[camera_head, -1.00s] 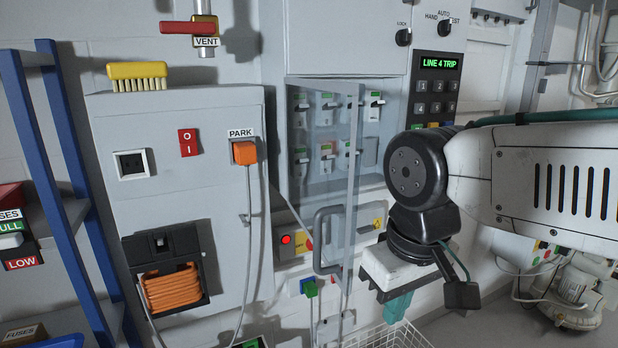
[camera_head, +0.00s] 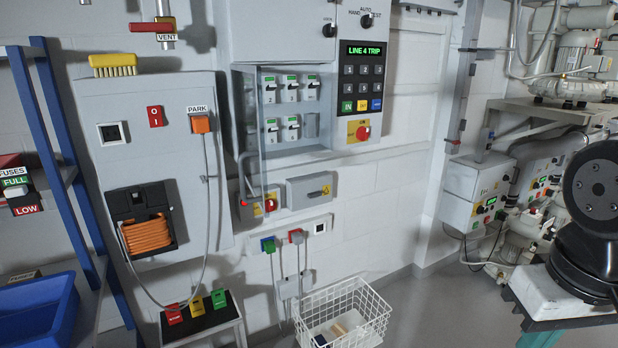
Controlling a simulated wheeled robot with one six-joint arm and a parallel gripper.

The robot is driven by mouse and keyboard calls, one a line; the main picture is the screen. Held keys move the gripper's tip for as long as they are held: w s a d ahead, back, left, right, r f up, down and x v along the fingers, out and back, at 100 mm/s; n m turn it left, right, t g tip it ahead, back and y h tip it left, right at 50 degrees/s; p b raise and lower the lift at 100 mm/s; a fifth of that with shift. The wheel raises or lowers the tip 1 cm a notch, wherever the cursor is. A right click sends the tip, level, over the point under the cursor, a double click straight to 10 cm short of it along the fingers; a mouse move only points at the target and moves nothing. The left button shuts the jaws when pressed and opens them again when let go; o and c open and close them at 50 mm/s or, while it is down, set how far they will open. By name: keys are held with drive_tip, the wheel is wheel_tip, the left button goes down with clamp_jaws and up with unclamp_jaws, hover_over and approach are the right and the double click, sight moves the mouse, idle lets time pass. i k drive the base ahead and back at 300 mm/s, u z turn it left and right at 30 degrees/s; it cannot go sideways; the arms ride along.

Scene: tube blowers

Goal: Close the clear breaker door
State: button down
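The clear breaker door (camera_head: 261,125) stands open at the left side of the breaker box (camera_head: 325,130). I see it nearly edge-on, as a thin upright pane. Its grey handle (camera_head: 243,170) is at the lower part of the pane. The breakers (camera_head: 290,88) show uncovered in two rows.
A white wire basket (camera_head: 345,310) stands on the floor below the box. A stool with coloured pedals (camera_head: 196,308) is at lower left, by the grey PARK cabinet (camera_head: 170,160). Pumps and a control box (camera_head: 478,190) stand at right. The floor in the middle right is clear.

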sight(243, 80)
drive_tip(key=u, duration=1)
drive_tip(key=i, duration=0.6)
drive_tip(key=z, duration=0.05)
